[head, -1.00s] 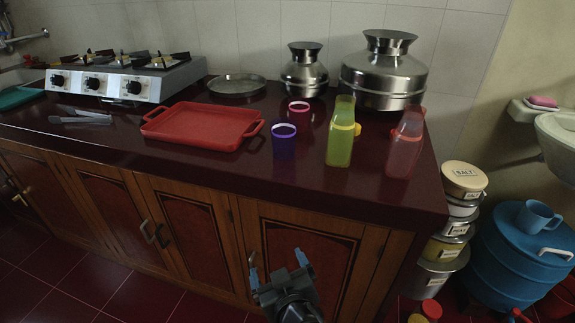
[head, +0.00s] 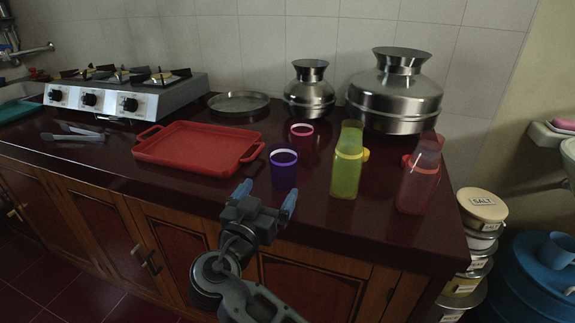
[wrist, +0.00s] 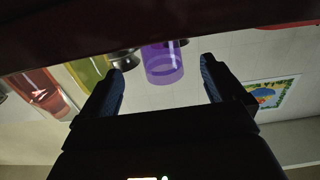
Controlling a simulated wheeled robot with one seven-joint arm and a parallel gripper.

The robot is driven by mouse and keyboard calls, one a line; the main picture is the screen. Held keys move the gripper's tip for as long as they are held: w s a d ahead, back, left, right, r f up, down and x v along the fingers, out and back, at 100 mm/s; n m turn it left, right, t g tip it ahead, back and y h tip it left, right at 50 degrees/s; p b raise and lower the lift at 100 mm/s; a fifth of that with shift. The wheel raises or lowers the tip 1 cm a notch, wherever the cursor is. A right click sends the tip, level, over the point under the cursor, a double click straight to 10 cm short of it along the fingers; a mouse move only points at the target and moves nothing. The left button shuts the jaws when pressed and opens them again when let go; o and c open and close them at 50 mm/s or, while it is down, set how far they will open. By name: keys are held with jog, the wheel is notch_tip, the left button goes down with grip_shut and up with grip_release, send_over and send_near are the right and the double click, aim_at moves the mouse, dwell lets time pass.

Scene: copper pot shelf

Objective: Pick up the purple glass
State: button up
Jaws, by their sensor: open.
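The purple glass (head: 284,168) stands upright on the dark red counter, near its front edge, between the red tray and the yellow-green bottle. My gripper (head: 265,190) is open and empty, at the counter's front edge just in front of the glass. In the wrist view, which looks upside down, the purple glass (wrist: 162,64) appears beyond and between the two spread fingers (wrist: 165,82). The fingers do not appear to touch it.
A red tray (head: 158,158) lies left of the glass. A red cup (head: 302,138) stands behind it. The yellow-green bottle (head: 346,175) and pink bottle (head: 416,185) stand to the right. Steel pots (head: 395,95) are at the back. The counter right around the glass is mostly clear.

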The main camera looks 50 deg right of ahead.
aim_at(279, 176)
jog(key=p+x, duration=0.2)
jog(key=x, duration=0.6)
jog(key=shift+d, duration=0.2)
jog(key=c, duration=1.2)
jog(key=shift+o, duration=0.2)
jog(key=shift+a+b, duration=0.1)
jog(key=shift+b, duration=0.35)
jog(key=b+v, duration=0.2)
jog(key=v, duration=1.6)
jog(key=w+a+f+n+t+y+p, duration=0.2)
jog(key=w+a+f+n+t+y, duration=0.3)
jog(key=w+n+t+y, duration=0.4)
jog(key=n+t+y, duration=0.1)
jog(key=t+y, duration=0.1)
jog(key=shift+w+a+f+n+y+p, duration=0.15)
jog(key=shift+w+f+n+y+p, duration=0.15)
jog(key=shift+y+p, duration=0.1)
